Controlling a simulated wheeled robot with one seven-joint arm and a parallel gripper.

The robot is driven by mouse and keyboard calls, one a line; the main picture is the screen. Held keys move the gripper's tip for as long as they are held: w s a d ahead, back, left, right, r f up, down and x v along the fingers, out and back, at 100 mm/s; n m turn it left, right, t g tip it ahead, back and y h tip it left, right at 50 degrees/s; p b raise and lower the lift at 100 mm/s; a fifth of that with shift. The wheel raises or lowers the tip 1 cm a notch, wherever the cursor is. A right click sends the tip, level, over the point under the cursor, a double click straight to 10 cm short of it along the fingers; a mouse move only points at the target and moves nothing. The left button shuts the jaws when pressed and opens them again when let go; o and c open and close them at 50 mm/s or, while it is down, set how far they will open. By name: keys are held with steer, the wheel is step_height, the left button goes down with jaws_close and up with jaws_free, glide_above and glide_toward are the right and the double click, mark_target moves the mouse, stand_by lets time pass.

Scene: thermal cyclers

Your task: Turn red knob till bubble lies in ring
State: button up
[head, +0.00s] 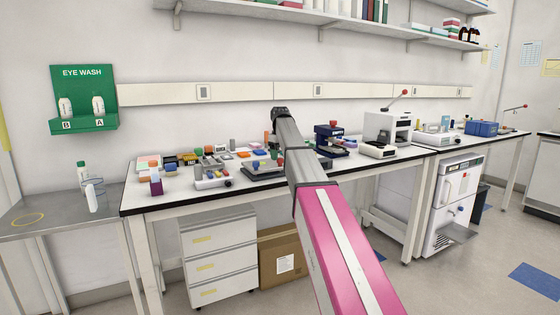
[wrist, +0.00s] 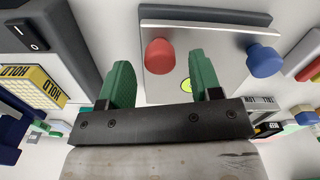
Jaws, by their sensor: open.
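In the wrist view, my gripper (wrist: 160,59) is open, with its two green fingers apart. The red knob (wrist: 159,56) shows in the gap between the fingers, closer to the left one, with no visible contact. It sits on a light grey plate (wrist: 215,45). A blue knob (wrist: 265,61) is on the same plate, to the right of the fingers. Part of a yellow-green round level (wrist: 185,86) shows between the fingers.
A dark box with a switch (wrist: 32,38) and a yellow HOLD label (wrist: 40,86) lie left of the fingers. In the head view, the bench (head: 165,202) is crowded with small items; a dark blue device (head: 328,140) stands right of my arm.

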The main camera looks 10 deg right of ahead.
step_height(320, 180, up, 8)
steer(key=shift+r, duration=0.15)
stand_by(0.4)
